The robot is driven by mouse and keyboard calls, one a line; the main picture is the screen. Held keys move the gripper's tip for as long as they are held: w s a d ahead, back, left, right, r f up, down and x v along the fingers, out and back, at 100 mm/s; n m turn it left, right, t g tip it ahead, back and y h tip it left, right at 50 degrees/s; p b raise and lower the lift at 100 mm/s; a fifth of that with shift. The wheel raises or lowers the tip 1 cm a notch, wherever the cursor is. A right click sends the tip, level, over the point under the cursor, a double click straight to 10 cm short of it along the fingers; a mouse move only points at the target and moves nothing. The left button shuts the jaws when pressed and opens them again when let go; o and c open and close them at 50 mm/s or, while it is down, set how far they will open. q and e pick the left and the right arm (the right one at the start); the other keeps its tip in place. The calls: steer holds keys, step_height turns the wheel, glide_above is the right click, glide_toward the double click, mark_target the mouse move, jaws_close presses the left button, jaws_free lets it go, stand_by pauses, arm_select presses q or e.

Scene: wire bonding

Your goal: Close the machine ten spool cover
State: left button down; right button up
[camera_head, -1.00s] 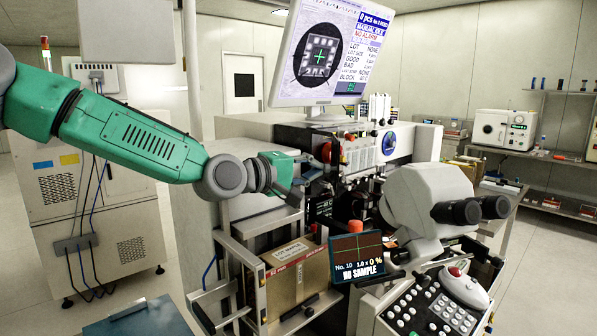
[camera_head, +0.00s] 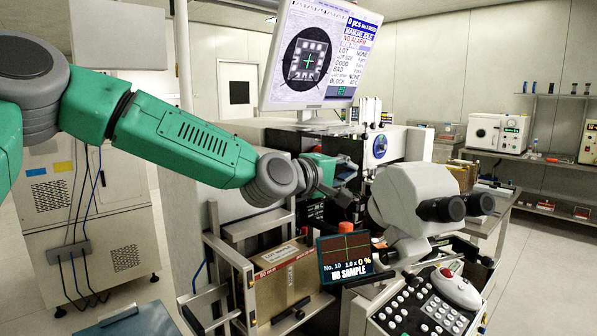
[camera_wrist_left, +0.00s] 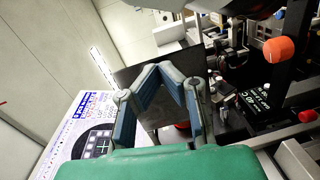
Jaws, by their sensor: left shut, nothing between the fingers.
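The machine (camera_head: 418,146) has a white housing with a dark front, and its small screen (camera_head: 345,250) reads "No. 10". My left gripper (camera_head: 350,203) is in front of the machine's upper front, left of the white microscope head. It hides part of the machine there. In the left wrist view my left gripper's fingers (camera_wrist_left: 160,70) come together with nothing between them. A dark grey flat panel (camera_wrist_left: 138,78) lies behind the fingers; it may be the spool cover, but I cannot tell, nor whether finger and panel touch. My right gripper is not in view.
A monitor (camera_head: 320,60) stands above the machine. The microscope (camera_head: 410,195) is close to the right of my left gripper. A cardboard box (camera_head: 287,279) sits in the frame below. An orange-red knob (camera_wrist_left: 281,49) and a dark display are at right in the wrist view.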

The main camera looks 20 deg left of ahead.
mark_target(362, 168)
arm_select(q)
steer(key=shift+w+d+n+t+y, duration=0.35)
steer(key=shift+w+d+y, duration=0.35)
steer(key=shift+w+d, duration=0.45)
steer(key=x, duration=0.3)
steer(key=shift+a+r, duration=0.15)
steer(key=shift+a, duration=0.05)
steer(key=shift+w+a, duration=0.1)
